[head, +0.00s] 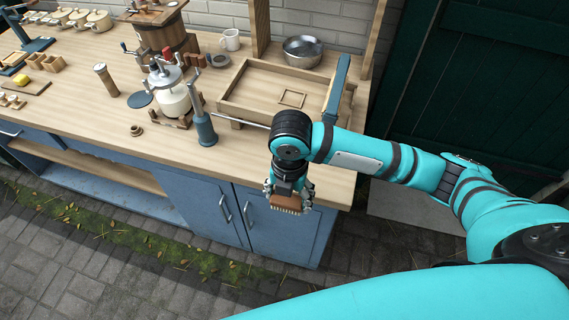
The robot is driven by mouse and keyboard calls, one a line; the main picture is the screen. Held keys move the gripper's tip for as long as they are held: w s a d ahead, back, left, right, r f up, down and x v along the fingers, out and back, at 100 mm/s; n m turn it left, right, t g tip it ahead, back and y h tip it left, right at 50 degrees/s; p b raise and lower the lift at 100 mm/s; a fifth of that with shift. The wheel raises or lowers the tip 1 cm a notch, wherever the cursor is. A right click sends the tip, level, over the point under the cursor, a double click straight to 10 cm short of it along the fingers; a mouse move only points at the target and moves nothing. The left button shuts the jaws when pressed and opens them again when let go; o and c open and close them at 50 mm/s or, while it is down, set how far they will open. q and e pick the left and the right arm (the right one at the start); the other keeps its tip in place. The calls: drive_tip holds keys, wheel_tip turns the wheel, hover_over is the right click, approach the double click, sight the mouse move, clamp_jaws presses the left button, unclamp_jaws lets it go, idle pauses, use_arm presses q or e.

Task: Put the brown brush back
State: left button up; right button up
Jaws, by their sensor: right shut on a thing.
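The brown brush (289,202) has a brown wooden back and pale bristles pointing down. My right gripper (289,192) is shut on it, fingers on both sides. It is held over the front right edge of the bench, in front of the blue cabinet; its exact height is hard to tell. A shallow wooden tray (234,97) stands at the back right of the bench, with a small square wooden frame (291,98) on its floor. My left gripper is not in view.
A glass churn (174,101) and an upright blue-handled tool (204,128) stand left of my right arm. A metal bowl (303,51), a white mug (230,40) and wooden shelf posts (260,25) are behind. Bare bench (85,118) lies at front left.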

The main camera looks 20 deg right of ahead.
drive_tip(key=w+d, duration=0.1)
drive_tip(key=w, duration=0.3)
drive_tip(key=w+d+p, duration=0.1)
drive_tip(key=w, duration=0.3)
drive_tip(key=w+d+f+p, duration=0.1)
drive_tip(key=w, duration=0.3)
drive_tip(key=shift+w+d, duration=0.1)
drive_tip(key=shift+w, duration=0.2)
wheel_tip(320, 180, down, 3)
drive_tip(key=shift+s+r+p, duration=0.1)
drive_tip(key=shift+s+p, duration=0.05)
drive_tip(key=shift+p, duration=0.55)
drive_tip(key=shift+f, duration=0.45)
drive_tip(key=shift+f, duration=0.1)
drive_tip(key=o, duration=1.3)
drive_tip(key=shift+c, duration=0.2)
wheel_tip(320, 180, up, 12)
drive_tip(key=shift+r+b, duration=0.15)
drive_tip(key=shift+b, duration=0.75)
